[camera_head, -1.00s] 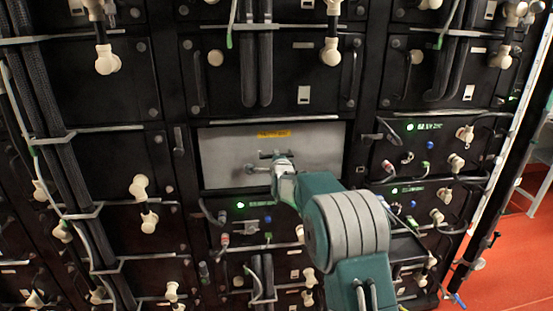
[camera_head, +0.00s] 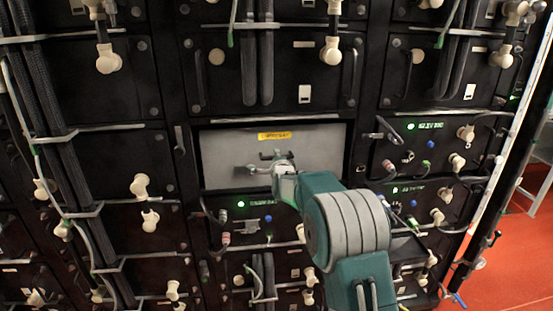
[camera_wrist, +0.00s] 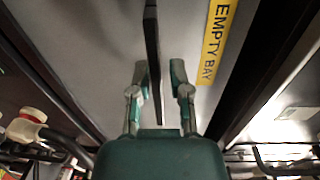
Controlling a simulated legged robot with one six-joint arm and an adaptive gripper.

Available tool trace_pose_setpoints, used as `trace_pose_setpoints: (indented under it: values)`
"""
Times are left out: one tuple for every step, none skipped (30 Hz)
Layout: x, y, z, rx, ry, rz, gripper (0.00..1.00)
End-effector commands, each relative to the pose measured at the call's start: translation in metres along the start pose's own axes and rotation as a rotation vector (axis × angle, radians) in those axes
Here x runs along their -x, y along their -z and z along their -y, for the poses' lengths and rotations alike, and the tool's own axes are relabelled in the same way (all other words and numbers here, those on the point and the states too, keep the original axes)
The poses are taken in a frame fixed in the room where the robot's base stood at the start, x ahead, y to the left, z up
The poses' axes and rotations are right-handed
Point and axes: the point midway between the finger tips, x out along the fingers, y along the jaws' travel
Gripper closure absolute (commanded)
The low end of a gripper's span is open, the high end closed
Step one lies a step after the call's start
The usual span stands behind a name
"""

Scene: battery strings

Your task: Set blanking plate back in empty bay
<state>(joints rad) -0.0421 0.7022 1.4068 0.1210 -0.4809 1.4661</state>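The blanking plate (camera_head: 225,155) is a flat grey panel with a yellow label, which reads EMPTY BAY in the wrist view (camera_wrist: 216,40). It stands upright in the empty bay (camera_head: 300,124), with a dark shadowed strip along its top edge. My gripper (camera_head: 268,162) is at the plate's middle. In the wrist view, its two fingers (camera_wrist: 159,75) stand on either side of the plate's dark handle bar (camera_wrist: 152,40). How deep the plate's lower edge sits is hard to see.
Black battery modules surround the bay, with hanging cables (camera_head: 257,60) above and cream connectors (camera_head: 333,50) around. Lit modules (camera_head: 425,126) with plugs and cables are to the right and below. Open red floor (camera_head: 505,255) shows at the lower right.

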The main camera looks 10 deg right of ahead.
Motion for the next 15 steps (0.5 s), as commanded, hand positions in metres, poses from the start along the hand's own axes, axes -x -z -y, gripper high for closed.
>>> trace_pose_setpoints:
  values:
    - [-0.0001,0.0000,-0.0005,0.000,-0.001,0.000,0.50]
    - [-0.0002,0.0000,-0.0008,0.000,-0.001,0.000,0.50]
    - [-0.0003,0.0000,-0.0011,0.000,-0.002,0.000,0.50]
    - [-0.0003,0.0000,-0.0014,0.000,-0.002,0.000,0.50]
    - [-0.0003,0.0000,-0.0015,0.000,-0.003,0.000,0.50]
    - [-0.0003,0.0000,-0.0017,0.000,-0.003,0.000,0.50]
    - [-0.0003,0.0000,-0.0018,0.000,-0.003,0.000,0.50]
    - [-0.0003,0.0000,-0.0020,0.000,-0.004,0.000,0.50]
    - [-0.0003,0.0000,-0.0054,0.000,-0.011,0.000,0.50]
    - [-0.0003,0.0000,-0.0055,0.000,-0.011,0.000,0.50]
    - [0.0000,0.0000,-0.0053,0.000,-0.010,0.000,0.50]
    - [0.0010,-0.0001,-0.0048,0.000,-0.010,0.000,0.50]
    - [0.0023,-0.0001,-0.0044,0.000,-0.009,0.000,0.50]
    - [0.0042,-0.0001,-0.0042,0.000,-0.009,0.000,0.50]
    - [0.0076,-0.0002,-0.0044,0.000,-0.010,0.000,0.50]
